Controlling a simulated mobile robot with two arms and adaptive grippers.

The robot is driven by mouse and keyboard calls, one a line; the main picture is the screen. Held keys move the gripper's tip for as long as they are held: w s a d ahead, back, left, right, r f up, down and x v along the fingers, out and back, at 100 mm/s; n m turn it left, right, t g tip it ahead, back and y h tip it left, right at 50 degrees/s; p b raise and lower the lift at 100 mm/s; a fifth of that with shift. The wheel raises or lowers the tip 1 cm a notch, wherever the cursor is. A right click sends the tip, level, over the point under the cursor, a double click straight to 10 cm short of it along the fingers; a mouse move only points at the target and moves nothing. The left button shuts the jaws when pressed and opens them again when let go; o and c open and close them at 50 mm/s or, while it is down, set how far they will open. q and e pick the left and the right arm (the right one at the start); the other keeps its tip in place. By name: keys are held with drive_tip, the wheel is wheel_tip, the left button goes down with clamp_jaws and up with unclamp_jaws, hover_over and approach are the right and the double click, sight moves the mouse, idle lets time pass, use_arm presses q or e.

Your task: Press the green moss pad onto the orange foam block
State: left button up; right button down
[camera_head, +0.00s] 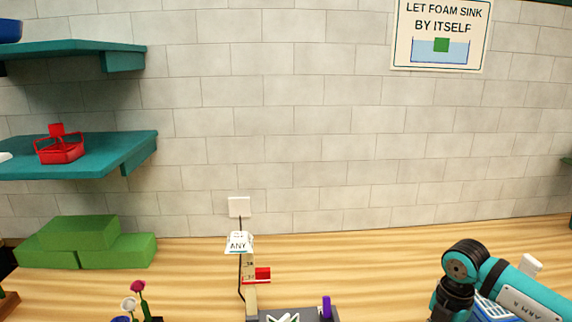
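I see no orange foam block and no moss pad that I can make out in this view. Several green blocks (84,243) lie stacked on the table at the left, one resting on top of others; they look like foam bricks. My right arm reaches in at the bottom right, with its teal link and black joint showing, but its gripper is below the picture edge. My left arm and gripper do not show.
A wooden post with a red slider (262,274) stands mid-table beside a grey tray (325,316). Flowers (133,299) stand at the front left. A blue basket (492,309) is partly behind my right arm. Teal shelves (110,150) hang upper left. Table right of centre is clear.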

drive_tip(key=shift+f, duration=0.4)
idle(0.8)
drive_tip(key=shift+s+f+b, duration=0.15)
drive_tip(key=shift+f+b, duration=0.05)
drive_tip(key=shift+b, duration=0.15)
idle(0.9)
drive_tip(key=shift+r, duration=0.1)
drive_tip(key=shift+r+p, duration=0.6)
drive_tip(key=shift+r, duration=0.2)
drive_tip(key=shift+r+p, duration=1.75)
drive_tip(key=shift+r, duration=1)
